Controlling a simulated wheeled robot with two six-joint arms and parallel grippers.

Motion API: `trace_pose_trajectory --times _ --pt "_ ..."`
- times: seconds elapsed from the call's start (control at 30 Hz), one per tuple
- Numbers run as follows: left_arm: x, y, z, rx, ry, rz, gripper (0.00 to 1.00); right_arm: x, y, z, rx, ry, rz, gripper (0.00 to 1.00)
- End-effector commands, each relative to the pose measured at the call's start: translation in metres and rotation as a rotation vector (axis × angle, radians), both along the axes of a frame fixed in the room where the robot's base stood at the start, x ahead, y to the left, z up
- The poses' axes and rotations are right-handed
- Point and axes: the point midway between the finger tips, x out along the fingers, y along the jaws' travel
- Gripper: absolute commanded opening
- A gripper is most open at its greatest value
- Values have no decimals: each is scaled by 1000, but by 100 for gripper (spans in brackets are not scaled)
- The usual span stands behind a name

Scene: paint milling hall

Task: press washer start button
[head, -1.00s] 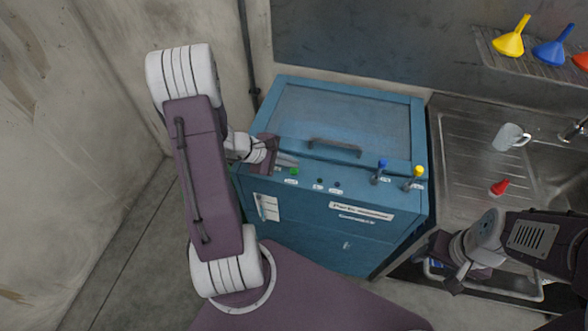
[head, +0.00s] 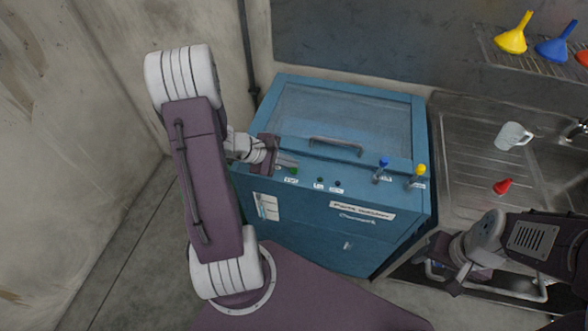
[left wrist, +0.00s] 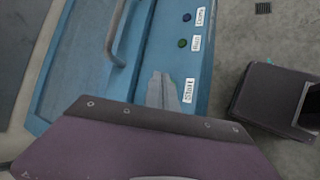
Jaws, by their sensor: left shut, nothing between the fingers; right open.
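The blue parts washer (head: 380,195) stands in the middle of the head view, with its lid down. My right gripper (head: 443,268) is open and empty, at lower right.
A blue-topped valve (head: 383,162) and a yellow-topped valve (head: 421,170) stand at the panel's right. The lid handle (head: 335,143) is just behind the panel. A steel sink (head: 470,150) with a mug (head: 513,136) and a red object (head: 503,186) is to the right.

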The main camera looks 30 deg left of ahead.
Motion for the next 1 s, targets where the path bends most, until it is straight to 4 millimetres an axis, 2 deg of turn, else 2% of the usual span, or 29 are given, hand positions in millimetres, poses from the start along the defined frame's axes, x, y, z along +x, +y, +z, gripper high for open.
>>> trace_pose_trajectory --times 1.0 --pt "0 0 -8 -1 0 1 0 0 0 -10 0 0 0 62"
